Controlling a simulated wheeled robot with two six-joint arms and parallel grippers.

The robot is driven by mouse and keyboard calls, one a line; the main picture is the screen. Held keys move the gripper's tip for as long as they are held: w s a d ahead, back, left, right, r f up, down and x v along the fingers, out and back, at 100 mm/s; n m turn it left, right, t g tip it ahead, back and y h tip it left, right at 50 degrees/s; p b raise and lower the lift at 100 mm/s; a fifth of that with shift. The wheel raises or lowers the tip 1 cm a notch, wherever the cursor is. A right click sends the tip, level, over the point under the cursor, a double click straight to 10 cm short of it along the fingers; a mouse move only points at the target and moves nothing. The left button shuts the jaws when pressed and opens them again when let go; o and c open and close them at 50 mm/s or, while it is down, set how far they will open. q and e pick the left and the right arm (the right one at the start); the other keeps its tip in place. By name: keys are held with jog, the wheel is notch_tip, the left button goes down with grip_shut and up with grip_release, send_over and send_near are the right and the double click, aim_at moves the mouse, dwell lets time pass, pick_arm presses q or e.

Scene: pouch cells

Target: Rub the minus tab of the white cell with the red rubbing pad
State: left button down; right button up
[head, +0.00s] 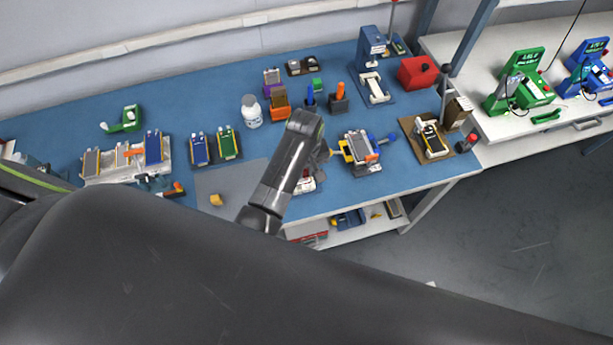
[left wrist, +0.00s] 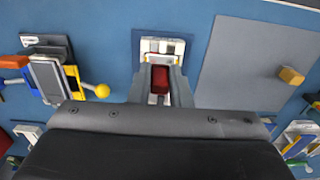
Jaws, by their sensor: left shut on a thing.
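My left gripper (left wrist: 160,92) is shut on the red rubbing pad (left wrist: 160,78), which shows between its fingers in the left wrist view. The pad is at a small white holder (left wrist: 163,46) on a blue base; whether it touches the holder I cannot tell. In the head view my arm hides the fingertips and most of that holder (head: 307,184). A pale grey-white cell (left wrist: 47,78), apparently the white cell, lies in a clamp fixture (head: 360,148) with a yellow knob. Its minus tab is too small to make out. My right gripper is out of view.
A grey mat (head: 226,184) with a small yellow block (head: 216,199) lies left of the holder. Blue and green cells (head: 228,142) stand further left. A white bottle (head: 251,111) and coloured blocks stand behind. A brown-based fixture (head: 432,138) is at the right.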

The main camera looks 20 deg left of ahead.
aim_at(302, 188)
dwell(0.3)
pick_arm(q)
jog(key=shift+s+a+f+b, duration=0.15)
jog(key=shift+f+b, duration=0.3)
jog(key=shift+f, duration=0.5)
jog(key=shift+a+f+b, duration=0.1)
jog(key=shift+f+b, duration=0.4)
jog(key=shift+f, duration=0.5)
jog(key=shift+s+a+f+b, duration=0.15)
jog(key=shift+f+b, duration=0.3)
jog(key=shift+f, duration=0.5)
jog(key=shift+f+b, duration=0.3)
jog(key=shift+f, duration=0.3)
